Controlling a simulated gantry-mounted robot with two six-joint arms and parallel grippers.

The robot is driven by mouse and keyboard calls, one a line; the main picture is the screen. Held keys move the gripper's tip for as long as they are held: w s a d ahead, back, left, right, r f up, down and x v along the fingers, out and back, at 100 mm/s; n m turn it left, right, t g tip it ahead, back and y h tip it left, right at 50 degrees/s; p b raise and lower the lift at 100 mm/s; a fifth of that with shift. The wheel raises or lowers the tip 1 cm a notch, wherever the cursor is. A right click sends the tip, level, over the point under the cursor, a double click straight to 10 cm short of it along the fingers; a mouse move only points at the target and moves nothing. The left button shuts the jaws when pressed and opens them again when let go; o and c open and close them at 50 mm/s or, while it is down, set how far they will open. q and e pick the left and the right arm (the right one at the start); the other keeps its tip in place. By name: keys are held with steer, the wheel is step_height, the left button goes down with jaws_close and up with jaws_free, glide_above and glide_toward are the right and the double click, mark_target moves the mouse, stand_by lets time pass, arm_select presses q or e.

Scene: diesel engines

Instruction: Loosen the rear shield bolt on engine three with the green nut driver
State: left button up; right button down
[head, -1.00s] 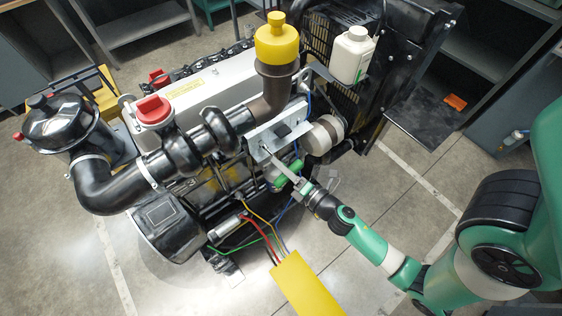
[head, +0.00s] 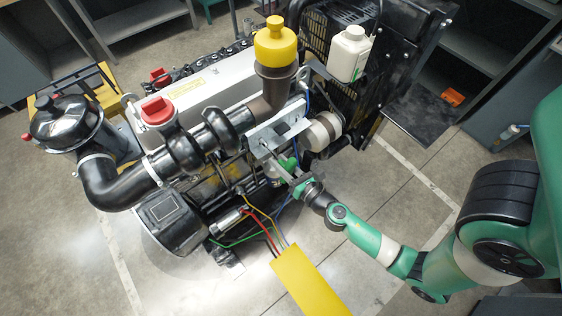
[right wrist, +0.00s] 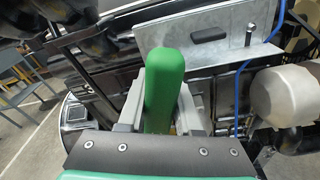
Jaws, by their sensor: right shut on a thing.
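The green nut driver (head: 290,163) is in my right gripper (head: 283,172), beside the engine's metal shield (head: 275,130). In the right wrist view its rounded green handle (right wrist: 165,85) stands between the two grey fingers, which are shut on it. The silver shield plate (right wrist: 185,50) is behind the handle there, with a dark slot and a small bolt or stud (right wrist: 249,36) to the right of the slot. The driver's tip is hidden, so I cannot tell whether it touches a bolt. My left gripper is not in view.
The engine has a yellow-capped filter (head: 276,45), a red cap (head: 157,110) and black intake pipes (head: 120,185) close by. A blue wire (right wrist: 262,45) runs beside the shield. A yellow box (head: 310,282) with wires is in front. Floor to the right is clear.

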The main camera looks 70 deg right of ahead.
steer(key=shift+s, duration=0.1)
steer(key=shift+s+a, duration=0.4)
steer(key=shift+s, duration=0.2)
steer(key=b+v, duration=0.3)
steer(key=v, duration=0.4)
steer(key=shift+f, duration=0.4)
